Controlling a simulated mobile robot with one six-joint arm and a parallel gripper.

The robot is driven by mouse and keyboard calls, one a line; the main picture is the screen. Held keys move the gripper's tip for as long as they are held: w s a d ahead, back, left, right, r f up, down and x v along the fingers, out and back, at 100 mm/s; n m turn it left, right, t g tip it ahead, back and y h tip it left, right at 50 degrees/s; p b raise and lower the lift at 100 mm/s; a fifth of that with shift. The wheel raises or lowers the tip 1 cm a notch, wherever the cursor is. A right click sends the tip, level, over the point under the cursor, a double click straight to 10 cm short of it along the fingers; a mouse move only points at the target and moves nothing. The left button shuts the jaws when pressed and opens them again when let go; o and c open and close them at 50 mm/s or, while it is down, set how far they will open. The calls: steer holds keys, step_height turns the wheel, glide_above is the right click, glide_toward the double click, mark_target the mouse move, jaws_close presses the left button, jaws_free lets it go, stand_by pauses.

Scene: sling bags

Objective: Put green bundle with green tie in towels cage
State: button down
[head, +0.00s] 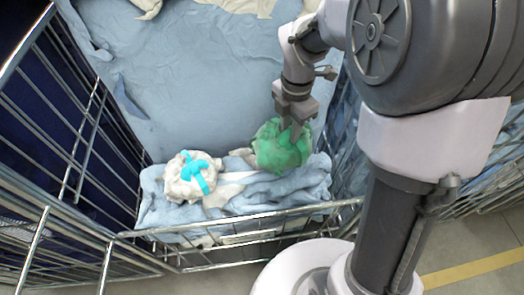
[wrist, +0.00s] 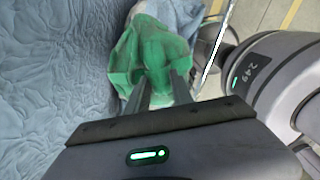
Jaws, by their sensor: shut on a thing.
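The green bundle (head: 281,150) is at the right end of the near part of a wire cage, above pale blue cloth. My gripper (head: 293,122) is shut on it from above. In the wrist view the green bundle (wrist: 152,62) sits between the two fingers of my gripper (wrist: 160,95). Its green tie cannot be told apart from the bundle. Whether the bundle touches the cloth below is not clear. I see no label that says which cage is the towels cage.
A white bundle with a cyan tie (head: 192,178) lies left of the green one on the cloth. Light blue cloth (head: 200,80) fills the cage behind. Metal wire walls (head: 75,130) stand at left, and a wire front rail (head: 240,217) runs along the near side.

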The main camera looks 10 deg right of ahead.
mark_target(287, 151)
steer(key=f+b, duration=0.4)
steer(key=f, duration=0.6)
steer(key=shift+s, duration=0.2)
steer(key=shift+r, duration=0.15)
steer(key=c, duration=1.1)
jaws_free()
step_height(287, 151, up, 12)
steer(key=p, duration=0.5)
steer(key=shift+r, duration=0.15)
steer(key=s+a+r+m+t, duration=0.1)
steer(key=s+r+m, duration=0.3)
steer(key=m, duration=0.5)
steer(key=s+a+r+m+t+y, duration=0.1)
steer(key=s+a+r+m+t, duration=0.1)
steer(key=s+m, duration=0.5)
steer(key=s+a+r+m+t+y, duration=0.1)
steer(key=s+r+m, duration=0.4)
steer(key=m, duration=0.6)
steer(key=shift+s+a+r+t, duration=0.25)
steer(key=shift+s+r+t, duration=0.15)
steer(key=shift+s+t, duration=0.45)
